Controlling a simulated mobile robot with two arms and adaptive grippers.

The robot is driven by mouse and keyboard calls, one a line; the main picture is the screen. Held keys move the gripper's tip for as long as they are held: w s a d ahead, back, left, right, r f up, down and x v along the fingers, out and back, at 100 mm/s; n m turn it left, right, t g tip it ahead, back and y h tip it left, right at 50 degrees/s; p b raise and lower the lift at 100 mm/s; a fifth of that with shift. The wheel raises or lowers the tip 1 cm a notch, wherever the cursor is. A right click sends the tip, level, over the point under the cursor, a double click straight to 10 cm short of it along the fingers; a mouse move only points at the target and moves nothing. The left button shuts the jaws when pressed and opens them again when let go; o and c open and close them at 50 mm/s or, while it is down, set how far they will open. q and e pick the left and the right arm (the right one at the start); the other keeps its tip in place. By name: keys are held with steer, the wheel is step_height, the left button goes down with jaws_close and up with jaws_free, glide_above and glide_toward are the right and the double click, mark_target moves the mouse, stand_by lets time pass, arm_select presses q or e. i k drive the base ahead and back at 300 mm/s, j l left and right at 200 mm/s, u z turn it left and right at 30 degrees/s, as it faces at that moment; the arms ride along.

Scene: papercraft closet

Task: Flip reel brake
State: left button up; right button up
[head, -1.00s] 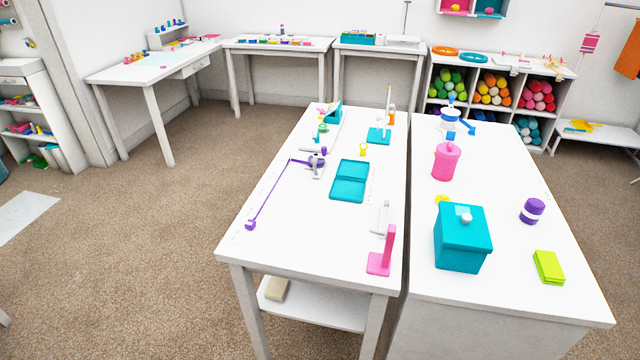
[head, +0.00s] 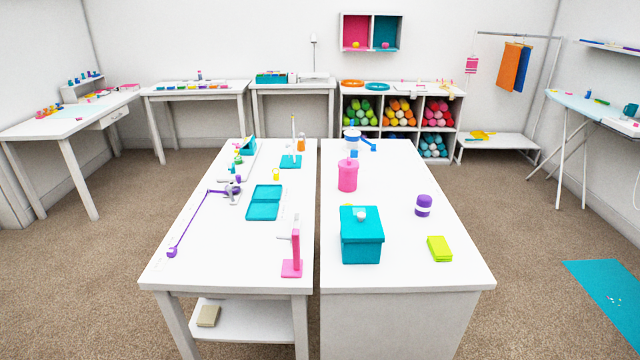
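A small purple and grey reel (head: 232,189) sits on the left table (head: 215,258), toward its left edge. A purple strip or line (head: 193,220) runs from it toward the near left, ending at a small purple block (head: 172,252). A grey part stands against the reel; the brake lever is too small to make out. Neither of my grippers is in the head view.
A teal open tray (head: 264,202) and a pink stand (head: 292,258) share the left table. The right table (head: 420,275) holds a teal lidded box (head: 361,235), a pink canister (head: 348,176), a purple jar (head: 424,205) and green blocks (head: 439,248). Carpet (head: 90,260) is clear at left.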

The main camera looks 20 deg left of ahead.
mark_target(228, 188)
steer(key=j+z, duration=0.25)
steer(key=j, duration=0.4)
steer(key=j+z, duration=0.25)
steer(key=j, duration=0.4)
steer(key=j+z, duration=0.25)
steer(key=j, duration=0.4)
steer(key=k+j+z, duration=0.1)
steer(key=j+z, duration=0.15)
steer(key=j, duration=0.35)
